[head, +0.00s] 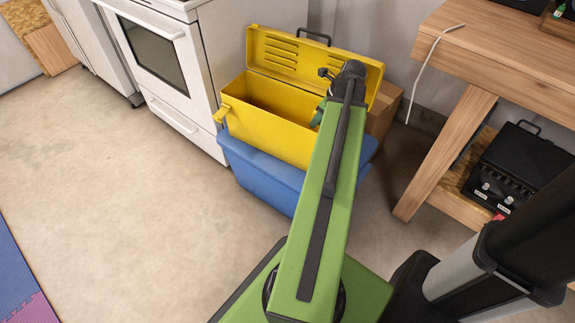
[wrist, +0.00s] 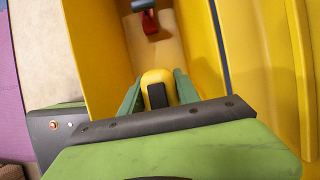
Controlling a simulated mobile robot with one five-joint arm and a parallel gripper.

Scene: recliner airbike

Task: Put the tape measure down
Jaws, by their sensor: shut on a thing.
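The tape measure (wrist: 156,76) is yellow with a dark patch and shows in the wrist view between my green fingers. My gripper (wrist: 157,90) is shut on it. In the head view my gripper (head: 319,113) is mostly hidden behind my arm, at the right part of the open yellow toolbox (head: 262,129). In the wrist view the tape measure appears over the toolbox's inside, between its yellow walls (wrist: 90,58). I cannot tell whether it touches the toolbox floor. The tape measure cannot be made out in the head view.
A red and dark tool (wrist: 149,20) lies in the toolbox. The toolbox stands on a blue bin (head: 262,176), its lid (head: 290,50) raised behind. A white oven (head: 160,70) stands left, a wooden workbench (head: 500,60) right. The floor at left is clear.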

